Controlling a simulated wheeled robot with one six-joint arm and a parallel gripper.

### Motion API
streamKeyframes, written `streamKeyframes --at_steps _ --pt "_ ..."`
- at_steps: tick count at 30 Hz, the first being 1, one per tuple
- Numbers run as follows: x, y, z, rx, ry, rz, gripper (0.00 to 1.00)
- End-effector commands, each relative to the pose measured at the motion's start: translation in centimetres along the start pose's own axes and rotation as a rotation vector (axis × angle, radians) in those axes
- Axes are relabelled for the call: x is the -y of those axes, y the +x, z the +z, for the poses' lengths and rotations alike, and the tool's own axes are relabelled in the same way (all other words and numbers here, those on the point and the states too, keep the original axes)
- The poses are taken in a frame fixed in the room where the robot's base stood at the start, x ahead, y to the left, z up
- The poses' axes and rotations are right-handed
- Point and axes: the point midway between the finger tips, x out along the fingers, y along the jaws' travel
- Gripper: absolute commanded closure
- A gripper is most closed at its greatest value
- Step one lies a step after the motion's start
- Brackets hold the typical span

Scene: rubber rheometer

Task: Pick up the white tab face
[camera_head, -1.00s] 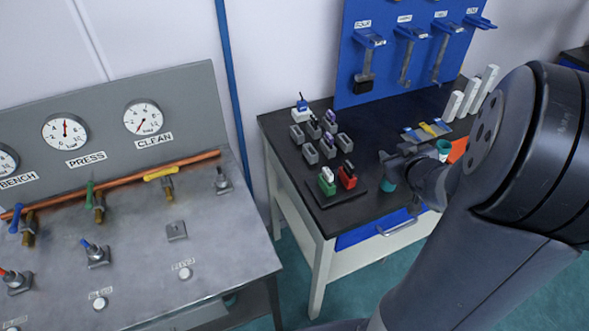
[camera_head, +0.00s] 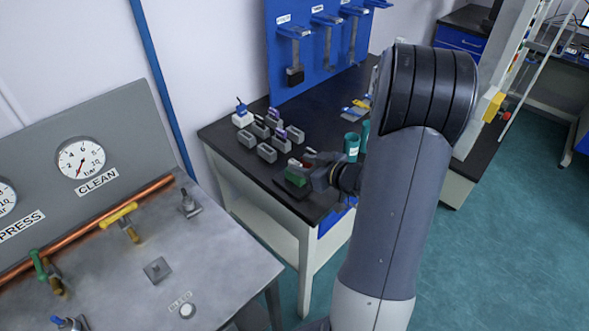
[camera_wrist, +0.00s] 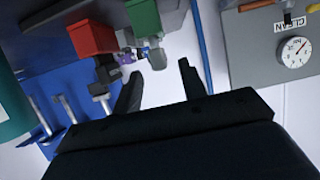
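The green block (camera_head: 294,178) stands at the front of the dark bench, and a small white tab (camera_head: 294,162) shows at its top, close to my gripper.
The red block (camera_wrist: 91,36) is next to the green one in the wrist view. Several grey blocks (camera_head: 267,152) stand behind on the bench. A teal cup (camera_head: 351,146) is near my wrist. A metal panel with gauges (camera_head: 82,158) is on the left.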

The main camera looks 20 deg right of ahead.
Motion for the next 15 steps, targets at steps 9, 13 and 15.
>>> streamKeyframes --at_steps 9,13,15 --pt "0.3 3.5 0.8 0.002 0.003 -0.003 0.60" --pt "0.3 5.0 0.7 0.001 0.000 -0.001 0.60" --pt "0.2 5.4 0.7 0.000 0.000 0.000 0.60"
